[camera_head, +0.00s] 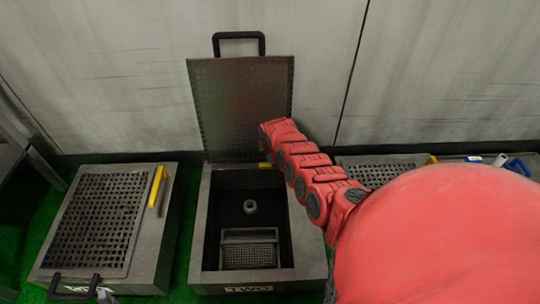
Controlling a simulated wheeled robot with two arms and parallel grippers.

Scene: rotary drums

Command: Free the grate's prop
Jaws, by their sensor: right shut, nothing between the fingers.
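The middle box, marked TWO (205,230), has its grate (235,95) raised steeply at the back, with a black handle (239,37) on top. A small yellow piece (265,165) shows at the box's back rim, below the arm; it may be part of the prop, the rest of which I cannot make out. My red right arm reaches in from the right, and its far end with the right gripper (268,131) is at the grate's lower right edge. The gripper is shut and empty. I cannot tell whether it touches the grate.
Inside the middle box are a small grey ring-shaped part (250,207) and a mesh basket (249,252). A left box (160,245) has its grate down and a yellow bar (156,187) beside it. Another grated box (378,170) is partly hidden behind my arm. A wall stands close behind.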

